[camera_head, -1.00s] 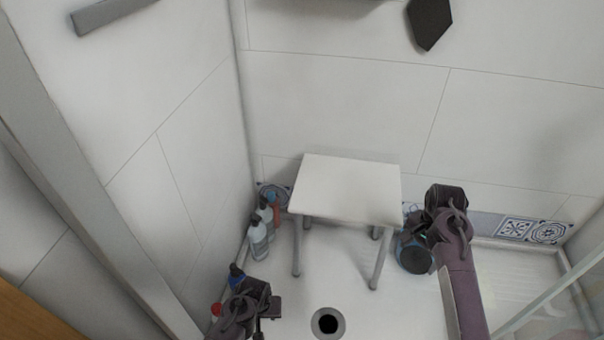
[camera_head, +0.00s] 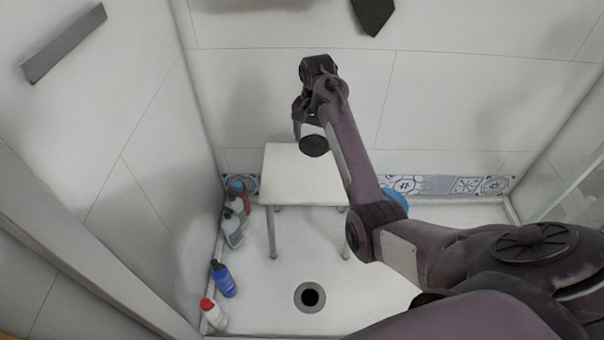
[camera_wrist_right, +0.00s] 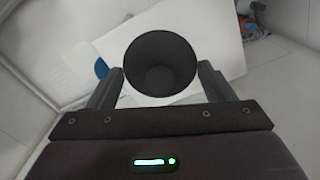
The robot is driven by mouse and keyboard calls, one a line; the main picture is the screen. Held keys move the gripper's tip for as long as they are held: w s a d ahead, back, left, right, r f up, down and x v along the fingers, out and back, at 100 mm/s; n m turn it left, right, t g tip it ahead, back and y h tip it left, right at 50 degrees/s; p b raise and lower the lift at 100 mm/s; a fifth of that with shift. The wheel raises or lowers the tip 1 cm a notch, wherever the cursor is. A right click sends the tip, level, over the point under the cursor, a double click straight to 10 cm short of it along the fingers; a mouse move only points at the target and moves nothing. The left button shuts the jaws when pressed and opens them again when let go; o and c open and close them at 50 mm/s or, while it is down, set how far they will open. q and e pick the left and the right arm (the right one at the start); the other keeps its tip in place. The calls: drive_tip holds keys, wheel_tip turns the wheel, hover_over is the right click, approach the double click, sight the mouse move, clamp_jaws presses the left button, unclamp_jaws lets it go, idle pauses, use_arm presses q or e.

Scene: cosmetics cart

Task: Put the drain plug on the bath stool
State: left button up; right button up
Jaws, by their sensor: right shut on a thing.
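The drain plug (camera_head: 314,146) is a dark round piece held between the fingers of my right gripper (camera_head: 311,128). In the wrist view the plug (camera_wrist_right: 160,65) shows as a dark cup-like disc, with a finger on each side. The bath stool (camera_head: 285,182) has a white rectangular top and grey legs. The plug appears over the far right part of the stool's top, seemingly in the air. The stool (camera_wrist_right: 210,38) also shows behind the plug in the wrist view. My left gripper is not in view.
A round drain hole (camera_head: 310,297) lies in the shower floor in front of the stool. A blue bottle (camera_head: 223,279), a white bottle with a red cap (camera_head: 213,313) and other bottles (camera_head: 232,228) line the left wall. A blue object (camera_head: 396,197) is partly hidden by my right arm.

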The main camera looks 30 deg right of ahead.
wheel_tip(320, 180, down, 13)
drive_tip(key=shift+s+f+b, duration=0.1)
drive_tip(key=shift+b, duration=1)
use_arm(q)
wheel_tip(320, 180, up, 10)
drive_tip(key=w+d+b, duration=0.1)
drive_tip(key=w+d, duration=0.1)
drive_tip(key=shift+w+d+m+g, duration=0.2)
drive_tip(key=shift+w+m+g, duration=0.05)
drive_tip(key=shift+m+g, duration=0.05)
use_arm(e)
drive_tip(key=shift+f, duration=2.35)
drive_tip(key=shift+f, duration=0.15)
drive_tip(key=o, duration=1)
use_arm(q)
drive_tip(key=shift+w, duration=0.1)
